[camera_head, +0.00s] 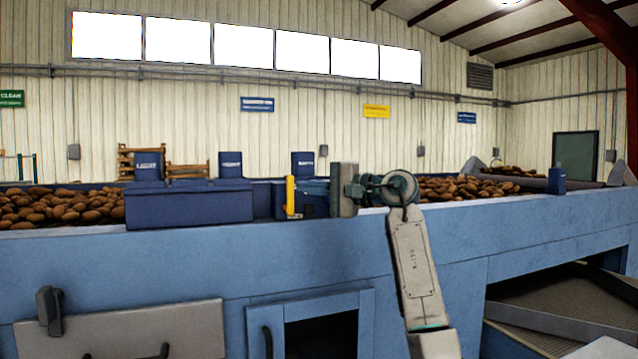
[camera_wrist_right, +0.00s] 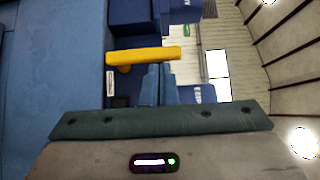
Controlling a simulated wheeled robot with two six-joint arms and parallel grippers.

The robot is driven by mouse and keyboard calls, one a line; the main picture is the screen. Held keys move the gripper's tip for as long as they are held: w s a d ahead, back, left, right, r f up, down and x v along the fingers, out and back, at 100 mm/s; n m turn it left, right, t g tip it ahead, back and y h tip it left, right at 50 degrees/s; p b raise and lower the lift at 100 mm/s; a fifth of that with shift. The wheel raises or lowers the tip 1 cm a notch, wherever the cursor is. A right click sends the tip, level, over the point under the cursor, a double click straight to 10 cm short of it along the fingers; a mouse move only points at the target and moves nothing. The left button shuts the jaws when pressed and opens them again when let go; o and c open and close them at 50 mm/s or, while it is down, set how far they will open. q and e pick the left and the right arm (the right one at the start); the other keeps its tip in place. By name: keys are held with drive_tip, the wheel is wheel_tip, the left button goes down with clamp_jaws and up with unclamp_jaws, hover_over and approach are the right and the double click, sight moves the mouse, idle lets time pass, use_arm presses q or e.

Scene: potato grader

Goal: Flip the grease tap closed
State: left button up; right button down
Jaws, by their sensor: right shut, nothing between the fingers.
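The grease tap's yellow lever (camera_head: 291,197) stands upright at the front edge of the blue machine, beside a dark blue box. In the right wrist view, which is turned on its side, the yellow lever (camera_wrist_right: 150,54) lies across the picture just beyond my fingers, with a short yellow stub near its lower end. My right gripper (camera_head: 312,187) points left toward the lever from its right side. In the wrist view its fingers (camera_wrist_right: 157,75) are together and empty. The fingertips are close to the lever; whether they touch it I cannot tell. My left gripper is out of view.
Potatoes (camera_head: 62,206) lie on the machine at left, and more potatoes (camera_head: 470,188) at right. A dark blue box (camera_head: 188,207) stands left of the lever. The blue front wall (camera_head: 180,262) runs below, with a grey panel (camera_head: 130,333) and a dark opening (camera_head: 320,335).

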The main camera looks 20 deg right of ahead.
idle(0.4)
drive_tip(key=shift+a+r+p, duration=0.1)
drive_tip(key=shift+a+p, duration=0.05)
drive_tip(key=shift+p, duration=0.15)
drive_tip(key=shift+n+h, duration=0.3)
drive_tip(key=shift+n, duration=0.1)
